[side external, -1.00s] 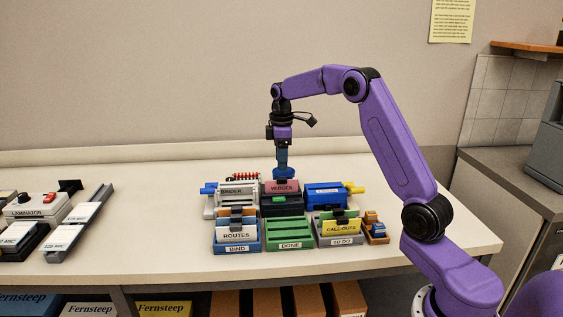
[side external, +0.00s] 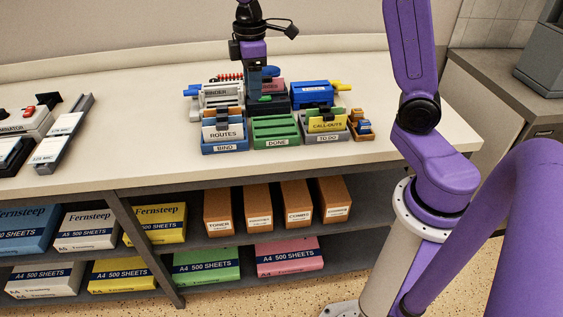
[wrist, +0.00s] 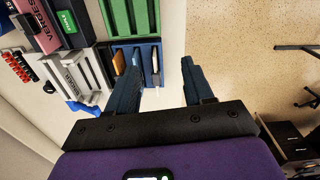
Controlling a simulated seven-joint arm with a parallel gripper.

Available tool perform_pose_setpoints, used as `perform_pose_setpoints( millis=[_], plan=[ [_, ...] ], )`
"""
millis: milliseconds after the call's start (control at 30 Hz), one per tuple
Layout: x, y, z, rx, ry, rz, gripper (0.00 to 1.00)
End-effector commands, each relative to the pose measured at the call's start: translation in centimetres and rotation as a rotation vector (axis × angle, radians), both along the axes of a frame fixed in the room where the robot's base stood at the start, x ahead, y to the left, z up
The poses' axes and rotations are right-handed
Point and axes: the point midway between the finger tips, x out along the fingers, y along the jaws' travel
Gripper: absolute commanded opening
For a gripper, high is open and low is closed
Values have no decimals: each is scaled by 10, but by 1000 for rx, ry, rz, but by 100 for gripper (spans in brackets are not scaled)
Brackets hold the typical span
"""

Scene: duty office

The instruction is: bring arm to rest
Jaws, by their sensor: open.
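My gripper (side external: 256,92) hangs pointing down over the row of trays in the side external view. In the wrist view its two dark blue fingers (wrist: 160,66) are apart with nothing between them. The pink VERGES piece (side external: 272,86) stands in a dark holder behind my gripper, partly hidden by it. It also shows at the upper left of the wrist view (wrist: 40,26). My gripper is apart from it. The exact height of the fingertips above the trays is hard to tell.
The blue BIND tray (side external: 224,149) holds ROUTES cards. The green DONE tray (side external: 275,131) is empty. The grey TO DO tray (side external: 325,138) holds yellow CALL-OUTS cards. A white binder device (side external: 217,98) and a blue punch (side external: 312,94) stand behind. The table's left front (side external: 130,150) is clear.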

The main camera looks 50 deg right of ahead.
Motion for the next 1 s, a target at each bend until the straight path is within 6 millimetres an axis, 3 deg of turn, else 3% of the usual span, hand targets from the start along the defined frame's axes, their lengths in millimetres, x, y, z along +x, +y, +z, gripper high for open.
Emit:
perform_pose_setpoints(
  millis=[100, 300, 600, 800, 1000],
  plan=[
    [-44, 29, 2, 3, -4, 36, 52],
    [-120, 57, -2, 8, -6, 85, 52],
    [-230, 57, -18, 17, -6, 156, 52],
    [-274, 43, -30, 21, -6, 187, 52],
    [-287, 37, -34, 22, -4, 195, 52]
  ],
)
